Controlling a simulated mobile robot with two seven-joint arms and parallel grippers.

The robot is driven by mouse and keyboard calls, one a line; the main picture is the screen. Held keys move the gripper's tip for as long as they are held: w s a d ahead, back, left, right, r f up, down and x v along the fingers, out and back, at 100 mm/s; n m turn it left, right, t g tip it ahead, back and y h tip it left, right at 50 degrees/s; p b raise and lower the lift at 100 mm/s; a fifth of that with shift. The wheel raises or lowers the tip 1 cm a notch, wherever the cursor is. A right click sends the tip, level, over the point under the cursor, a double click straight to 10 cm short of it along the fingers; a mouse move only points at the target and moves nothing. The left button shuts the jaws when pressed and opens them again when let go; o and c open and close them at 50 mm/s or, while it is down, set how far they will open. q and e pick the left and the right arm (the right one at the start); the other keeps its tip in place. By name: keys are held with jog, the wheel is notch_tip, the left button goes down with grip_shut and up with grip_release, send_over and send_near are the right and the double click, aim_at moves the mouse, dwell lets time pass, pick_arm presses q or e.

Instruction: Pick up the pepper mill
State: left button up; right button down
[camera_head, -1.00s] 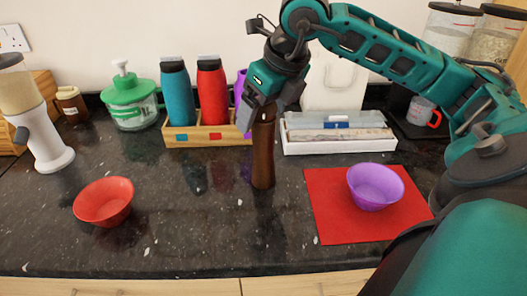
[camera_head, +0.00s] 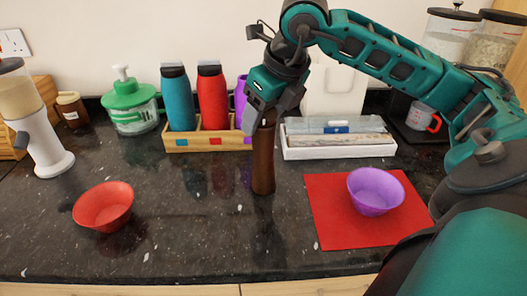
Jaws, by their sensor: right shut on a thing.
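The pepper mill (camera_head: 263,160) is a tall dark brown wooden cylinder. It stands upright on the dark granite counter, near the middle of the view. My right gripper (camera_head: 258,120) comes down from above and is shut on the top of the mill, hiding its upper end. The mill's base appears to be at the counter surface; I cannot tell whether there is a gap under it. My left gripper is not in view.
Behind the mill stand a wooden rack (camera_head: 195,140) with teal, red and purple bottles and a white tray (camera_head: 340,152). A red bowl (camera_head: 104,206) is at left. A purple bowl (camera_head: 375,191) sits on a red mat (camera_head: 335,232). The counter front is clear.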

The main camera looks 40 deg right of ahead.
jog(key=shift+r, duration=0.1)
notch_tip(320, 180, up, 9)
jog(key=p, duration=0.2)
jog(key=shift+p, duration=0.3)
notch_tip(320, 180, up, 11)
dwell(0.3)
